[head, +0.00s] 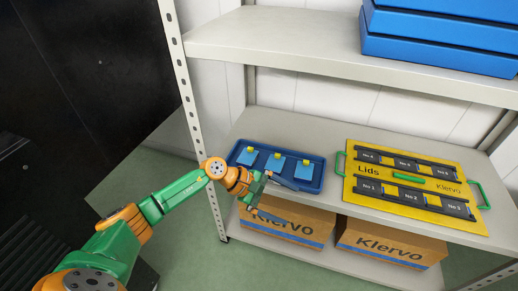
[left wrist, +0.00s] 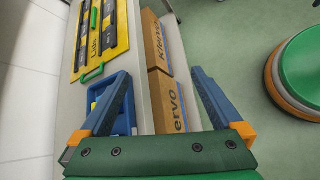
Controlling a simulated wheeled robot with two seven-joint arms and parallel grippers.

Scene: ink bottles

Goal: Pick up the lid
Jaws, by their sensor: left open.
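A yellow board (head: 362,186) marked "Lids" lies on the middle shelf, with green handles and two rows of dark numbered slots (head: 405,195). I cannot tell single lids in them. The board also shows at the upper left of the left wrist view (left wrist: 118,32). A blue tray (head: 318,183) to its left holds three light blue bottles (head: 275,163) with yellow tops. My left gripper (head: 290,206) is open and empty at the tray's front edge, left of the board. Its spread fingers show in the left wrist view (left wrist: 157,75), with the tray partly hidden behind one. My right gripper is not in view.
Two Klervo cardboard boxes (head: 392,241) stand on the lower shelf. Blue crates (head: 430,38) sit on the upper shelf (head: 290,38), which overhangs the back. A perforated metal post (head: 187,95) stands at the left. Green floor lies open in front.

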